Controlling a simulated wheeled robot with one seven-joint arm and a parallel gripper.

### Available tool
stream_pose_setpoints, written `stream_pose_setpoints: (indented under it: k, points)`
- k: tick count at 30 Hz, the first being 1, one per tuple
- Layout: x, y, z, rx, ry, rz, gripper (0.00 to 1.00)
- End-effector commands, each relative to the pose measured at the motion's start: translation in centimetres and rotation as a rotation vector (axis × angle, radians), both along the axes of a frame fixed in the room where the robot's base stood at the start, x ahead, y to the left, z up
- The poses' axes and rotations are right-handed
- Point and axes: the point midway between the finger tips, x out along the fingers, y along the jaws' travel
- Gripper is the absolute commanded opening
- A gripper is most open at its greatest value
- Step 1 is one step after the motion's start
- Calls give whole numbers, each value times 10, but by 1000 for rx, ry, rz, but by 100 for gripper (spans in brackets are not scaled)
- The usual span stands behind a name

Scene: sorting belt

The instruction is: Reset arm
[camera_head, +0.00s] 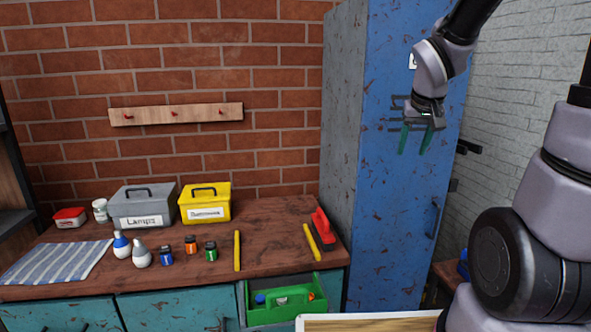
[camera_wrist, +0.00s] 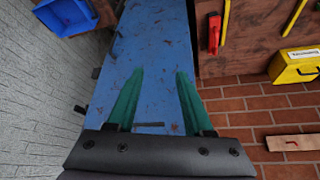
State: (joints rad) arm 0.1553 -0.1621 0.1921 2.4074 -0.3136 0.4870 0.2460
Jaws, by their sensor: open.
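My gripper (camera_head: 414,139) hangs at the upper right in the head view, in front of the blue locker (camera_head: 396,215). Its green fingers point down and stand apart with nothing between them. In the wrist view my gripper (camera_wrist: 156,85) also shows two spread green fingers, with only the blue locker (camera_wrist: 152,45) behind them. My arm comes in from the top right corner of the head view.
A wooden workbench (camera_head: 190,262) holds a grey Lamps box (camera_head: 141,207), a yellow box (camera_head: 204,203), bulbs, small jars, a striped cloth (camera_head: 57,261) and a red-handled tool (camera_head: 322,230). A green tray (camera_head: 286,314) sits in an open drawer. A blue bin (camera_wrist: 66,14) shows in the wrist view.

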Motion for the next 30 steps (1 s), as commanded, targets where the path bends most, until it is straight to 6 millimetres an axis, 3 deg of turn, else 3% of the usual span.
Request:
stream_pose_setpoints:
  k: [1,6,12,15,20,30]
  points:
    - [-15,2,20,18,-25,-23,52]
    - [-69,12,65,121,-69,-86,52]
    - [-125,29,98,268,-109,-101,52]
    - [-141,36,106,321,-119,-95,52]
    - [-152,40,110,356,-124,-90,52]
    - [-152,40,110,356,-124,-90,52]
